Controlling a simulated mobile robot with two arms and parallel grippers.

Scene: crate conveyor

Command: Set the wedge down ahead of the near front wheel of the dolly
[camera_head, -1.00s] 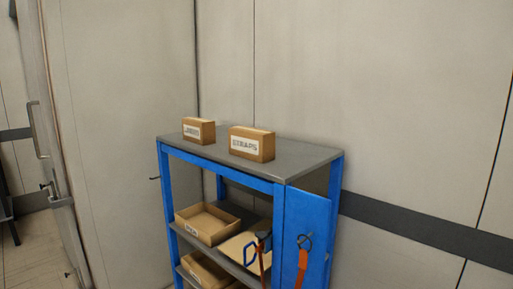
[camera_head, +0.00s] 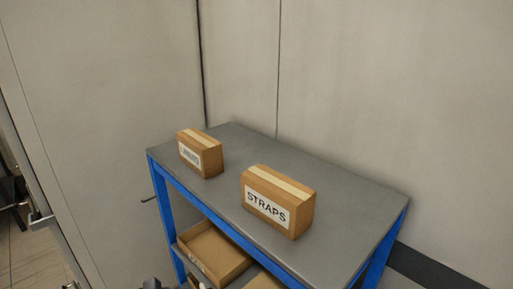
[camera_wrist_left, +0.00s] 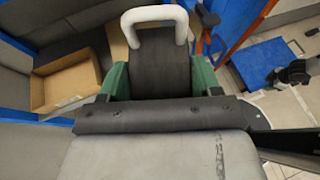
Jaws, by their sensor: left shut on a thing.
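In the left wrist view, the wedge (camera_wrist_left: 161,72) is a dark block with a pale loop handle on its far end, with green pieces along both sides. My left gripper (camera_wrist_left: 160,88) is shut on it. It is held above the floor beside the blue shelf unit. In the head view, only a small dark part and a pale bit show at the bottom edge. The dolly and its near front wheel cannot be made out for sure. A flat blue thing (camera_wrist_left: 263,61) lies on the tiled floor at the right of the wrist view.
The blue shelf unit has a grey top (camera_head: 345,205) carrying a STRAPS box (camera_head: 279,200) and a smaller labelled box (camera_head: 200,152). An open cardboard tray (camera_head: 215,252) sits on its lower shelf; a tray (camera_wrist_left: 66,84) also shows in the wrist view. Pale walls close in behind.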

